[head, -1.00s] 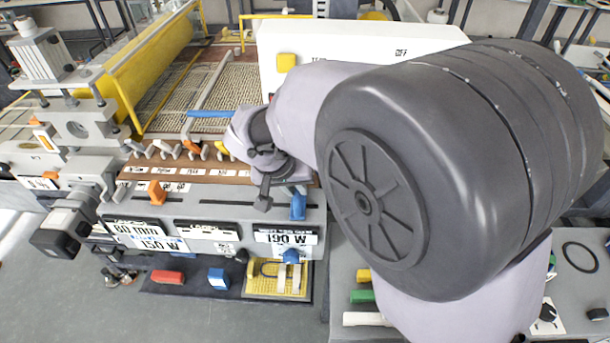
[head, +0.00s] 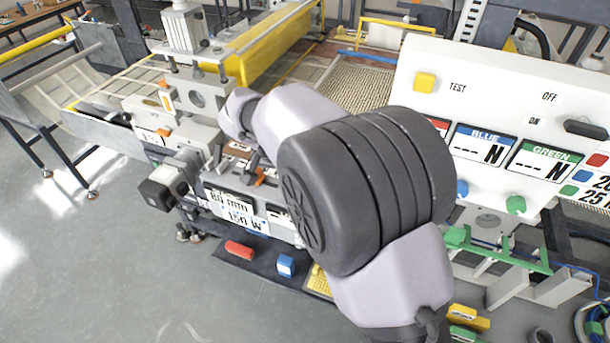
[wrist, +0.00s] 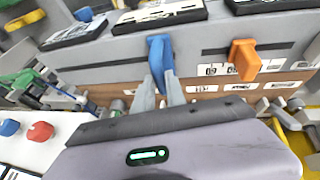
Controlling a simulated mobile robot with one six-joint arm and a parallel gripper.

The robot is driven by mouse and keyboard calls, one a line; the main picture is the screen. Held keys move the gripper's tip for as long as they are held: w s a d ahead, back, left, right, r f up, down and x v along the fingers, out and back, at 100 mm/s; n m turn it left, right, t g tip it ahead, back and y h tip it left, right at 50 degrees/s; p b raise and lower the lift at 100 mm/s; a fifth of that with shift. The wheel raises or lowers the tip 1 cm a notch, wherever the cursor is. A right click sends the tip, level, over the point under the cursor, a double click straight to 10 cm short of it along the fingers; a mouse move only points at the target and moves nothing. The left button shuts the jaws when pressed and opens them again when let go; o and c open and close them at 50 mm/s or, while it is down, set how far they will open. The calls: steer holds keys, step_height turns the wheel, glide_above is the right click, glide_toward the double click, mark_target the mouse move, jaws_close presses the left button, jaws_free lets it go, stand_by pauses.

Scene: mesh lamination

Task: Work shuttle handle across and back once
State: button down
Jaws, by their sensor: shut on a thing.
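In the wrist view my gripper (wrist: 162,88) is shut on an upright blue handle (wrist: 160,55), its two grey fingers close against the handle's sides. The handle stands at the right end of a dark slot in the grey machine front. An orange handle (wrist: 245,58) stands on a second slot to the right, apart from my fingers. In the head view the orange handle (head: 260,177) shows beside my arm. The blue handle is hidden behind the arm there, and the fingertips cannot be made out. Which handle is named the shuttle is not readable.
A white control panel (head: 480,130) stands at right with a yellow button and coloured knobs. A motor (head: 162,190) juts from the machine's left end. Red (head: 239,250) and blue (head: 286,265) blocks lie on a dark mat. Open floor is at lower left.

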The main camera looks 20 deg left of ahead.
steer(key=shift+a+r, duration=0.15)
steer(key=c, duration=1.5)
jaws_free()
steer(key=shift+a, duration=0.1)
steer(key=shift+o, duration=0.7)
steer(key=shift+a, duration=0.15)
steer(key=p+v, duration=0.4)
steer(key=v, duration=1.3)
steer(key=shift+s+r, duration=0.1)
